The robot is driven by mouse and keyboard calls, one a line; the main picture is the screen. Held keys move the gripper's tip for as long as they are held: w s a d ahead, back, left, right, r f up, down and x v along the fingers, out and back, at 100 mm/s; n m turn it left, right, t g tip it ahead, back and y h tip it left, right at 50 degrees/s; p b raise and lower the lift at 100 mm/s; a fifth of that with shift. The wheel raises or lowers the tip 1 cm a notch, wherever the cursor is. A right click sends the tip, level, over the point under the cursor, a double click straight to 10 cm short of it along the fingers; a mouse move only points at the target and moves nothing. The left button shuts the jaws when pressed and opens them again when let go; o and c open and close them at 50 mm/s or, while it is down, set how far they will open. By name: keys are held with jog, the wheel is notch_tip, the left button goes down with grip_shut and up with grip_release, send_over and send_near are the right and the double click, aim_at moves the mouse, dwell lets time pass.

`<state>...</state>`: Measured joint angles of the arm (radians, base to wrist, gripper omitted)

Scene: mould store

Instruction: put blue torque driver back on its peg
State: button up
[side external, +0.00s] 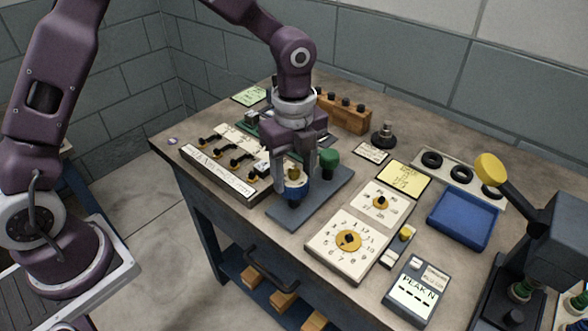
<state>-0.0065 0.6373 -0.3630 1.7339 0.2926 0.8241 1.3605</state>
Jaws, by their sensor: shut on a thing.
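The blue torque driver (297,189) is between the fingers of my gripper (295,178), which points straight down and is shut on it. The driver is upright, with a tan part showing at its top. It is over the left part of a flat grey-blue base plate (283,214). A dark part shows below the blue body; I cannot tell whether the driver is on a peg or just above the plate. A green-topped driver (329,159) stands at the plate's far right end. My fingers partly hide the blue driver, and no bare peg is clearly visible.
A panel with dark levers (226,171) lies close left of the plate. Dial boards (347,243) lie to its right. A wooden block with black knobs (346,113) stands behind. A blue tray (462,219) and a black press with a yellow knob (487,167) are at right.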

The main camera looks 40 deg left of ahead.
jog(key=shift+f, duration=0.4)
jog(key=o, duration=1.6)
jog(key=shift+o, duration=0.6)
jog(key=o, duration=0.3)
jog(key=shift+r, duration=0.1)
jog(key=shift+r, duration=3.65)
